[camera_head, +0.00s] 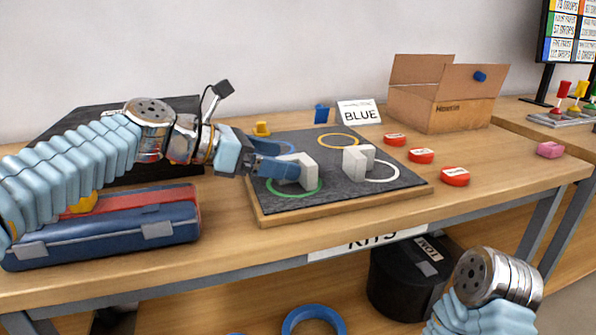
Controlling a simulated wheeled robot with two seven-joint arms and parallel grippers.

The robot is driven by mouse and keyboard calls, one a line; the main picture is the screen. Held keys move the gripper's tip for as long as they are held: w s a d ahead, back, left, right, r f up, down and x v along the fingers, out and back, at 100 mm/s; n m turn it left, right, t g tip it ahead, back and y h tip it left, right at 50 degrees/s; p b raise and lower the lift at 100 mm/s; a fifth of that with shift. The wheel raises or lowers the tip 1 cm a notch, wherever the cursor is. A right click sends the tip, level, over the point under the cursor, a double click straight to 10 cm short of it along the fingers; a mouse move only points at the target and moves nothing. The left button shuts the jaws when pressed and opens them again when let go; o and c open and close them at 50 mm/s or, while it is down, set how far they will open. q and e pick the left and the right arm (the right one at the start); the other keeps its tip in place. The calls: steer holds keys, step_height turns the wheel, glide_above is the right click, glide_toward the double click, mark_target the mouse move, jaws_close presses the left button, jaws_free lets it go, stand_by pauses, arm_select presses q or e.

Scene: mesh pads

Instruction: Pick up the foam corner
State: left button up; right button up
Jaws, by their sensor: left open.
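Two light grey foam corners sit on a dark mesh pad (330,198) with a wooden edge. The left foam corner (308,175) stands at the green ring, and the other foam corner (355,162) stands at the white ring. My left gripper (289,161) reaches in from the left with its blue fingers open at the left foam corner. The fingers cover part of that block, and I cannot tell whether they touch it. My right arm shows only in the lower right corner; its gripper is out of view.
Red discs (421,155) lie right of the pad. A "BLUE" card (358,112) and an open cardboard box (440,108) stand behind. A blue and red toolbox (120,230) lies under my left arm. A pink block (550,149) sits near the right edge.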

mark_target(301, 184)
arm_select(q)
steer(key=x, duration=0.4)
steer(key=shift+s+d+f+b, duration=0.25)
steer(key=shift+d+f+b, duration=0.05)
steer(key=shift+f, duration=0.05)
steer(key=shift+w+d+f, duration=0.15)
steer(key=shift+w+d, duration=0.1)
steer(key=shift+d, duration=0.2)
steer(key=c, duration=1)
